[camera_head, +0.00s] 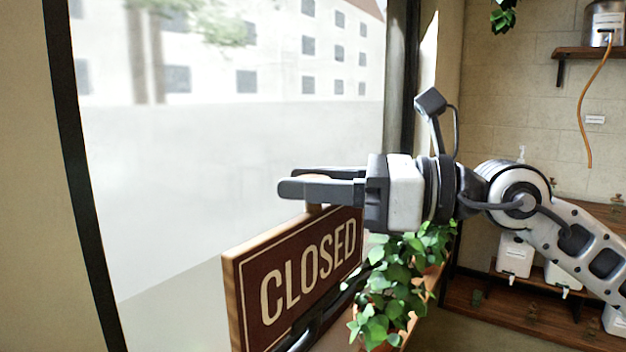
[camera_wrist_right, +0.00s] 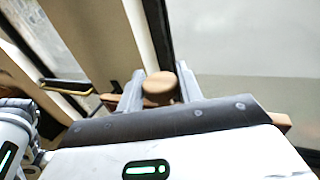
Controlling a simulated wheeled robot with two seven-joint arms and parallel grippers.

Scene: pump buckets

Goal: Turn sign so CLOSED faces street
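The sign (camera_head: 300,280) is a dark red-brown board in a wooden frame, with CLOSED in pale letters on the face toward me and the room. It stands upright at an angle beside the window, and its other face is hidden. A round wooden knob (camera_wrist_right: 160,88) rises from its top edge. My right gripper (camera_head: 300,181) is level above the sign, fingers pointing left. In the right wrist view the fingers (camera_wrist_right: 160,82) lie on both sides of the knob, which fills the gap between them. My left gripper is not in view.
A large window (camera_head: 200,170) onto the street lies behind and left of the sign. A leafy plant (camera_head: 400,285) stands close to the sign's right, under my right gripper. Wooden shelves (camera_head: 590,52) with containers are at the right.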

